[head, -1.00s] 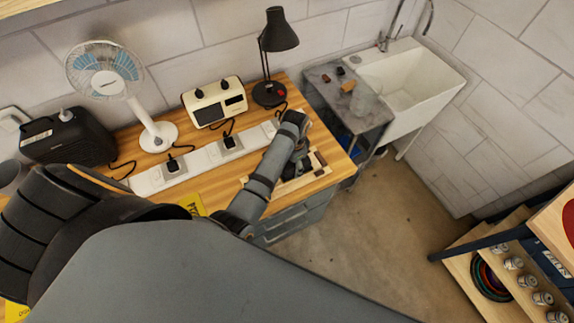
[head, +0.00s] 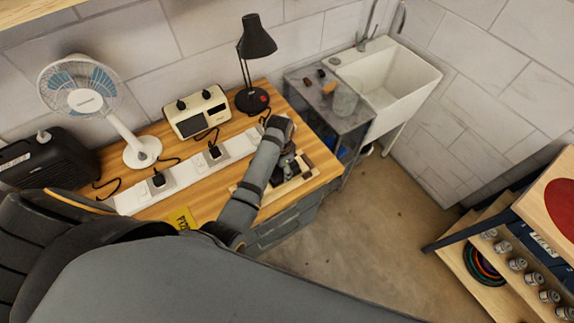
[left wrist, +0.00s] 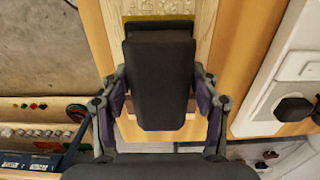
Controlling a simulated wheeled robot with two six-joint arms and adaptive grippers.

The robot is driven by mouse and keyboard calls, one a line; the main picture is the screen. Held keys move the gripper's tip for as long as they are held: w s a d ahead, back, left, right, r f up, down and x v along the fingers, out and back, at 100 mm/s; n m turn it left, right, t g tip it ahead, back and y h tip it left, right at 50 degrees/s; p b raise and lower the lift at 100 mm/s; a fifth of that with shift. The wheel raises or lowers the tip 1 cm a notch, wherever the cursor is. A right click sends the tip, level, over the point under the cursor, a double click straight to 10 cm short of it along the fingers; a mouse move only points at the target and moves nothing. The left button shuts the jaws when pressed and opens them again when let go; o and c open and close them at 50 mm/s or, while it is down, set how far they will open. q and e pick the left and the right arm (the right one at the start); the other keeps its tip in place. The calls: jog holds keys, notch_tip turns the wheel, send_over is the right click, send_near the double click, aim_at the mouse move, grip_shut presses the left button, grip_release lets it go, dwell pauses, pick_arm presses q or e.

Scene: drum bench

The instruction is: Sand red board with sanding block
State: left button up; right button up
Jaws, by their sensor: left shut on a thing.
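My left gripper (left wrist: 160,105) is shut on a dark block (left wrist: 160,80), which looks like the sanding block, with one finger on each side. In the head view my left gripper (head: 288,168) is low over the right end of the wooden bench, and the block is hard to pick out there. Contact under the block is hidden. My right gripper is out of view.
A white power strip (head: 185,178) runs behind the arm. A sink (head: 385,80) is beyond the bench. A rack (head: 500,225) stands at the right.

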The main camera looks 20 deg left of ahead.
pick_arm(q)
jog(key=shift+s+a+f, duration=0.1)
jog(key=shift+s+a, duration=0.4)
jog(key=shift+s, duration=0.25)
jog(key=shift+s+a+f, duration=0.1)
jog(key=shift+s+a, duration=0.4)
jog(key=shift+s, duration=0.2)
jog(key=shift+s+a+r, duration=0.2)
jog(key=shift+s+a, duration=1.05)
jog(key=shift+s, duration=0.1)
jog(key=shift+s+a+f, duration=0.1)
jog(key=shift+s+a, duration=0.35)
jog(key=shift+s, duration=0.2)
jog(key=shift+s+a+f, duration=0.1)
jog(key=shift+s+a, duration=0.35)
jog(key=shift+s, duration=0.2)
jog(key=shift+r, duration=0.15)
jog(key=shift+w+r, duration=0.2)
jog(key=shift+r, duration=2.8)
jog(key=shift+s+f, duration=0.1)
jog(key=shift+s, duration=0.05)
